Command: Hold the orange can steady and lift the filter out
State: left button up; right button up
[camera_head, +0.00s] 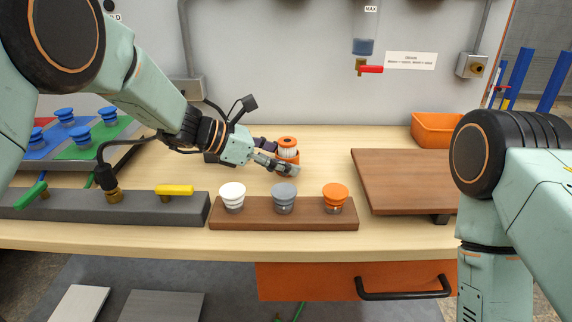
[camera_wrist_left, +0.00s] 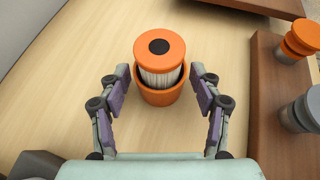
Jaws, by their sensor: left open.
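The orange can (camera_head: 295,158) stands on the wooden table beyond the brown block and also shows in the left wrist view (camera_wrist_left: 161,97). The filter (camera_wrist_left: 159,72), with an orange top, a black centre and white pleats, sits in the can with its upper part above the rim; it also shows in the head view (camera_head: 288,143). My left gripper (camera_wrist_left: 160,76) is open, with one finger on each side of the can and filter and gaps between. In the head view the left gripper (camera_head: 283,163) partly hides the can. My right gripper is out of view.
A brown block (camera_head: 260,222) in front holds white, grey and orange knobs. A raised brown board (camera_head: 405,178) and an orange bin (camera_head: 432,128) are on the right. A grey bar with valves (camera_head: 135,207) lies front left. Table around the can is mostly bare.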

pick_arm(q)
jog(key=shift+c, duration=0.2)
jog(key=c, duration=0.7)
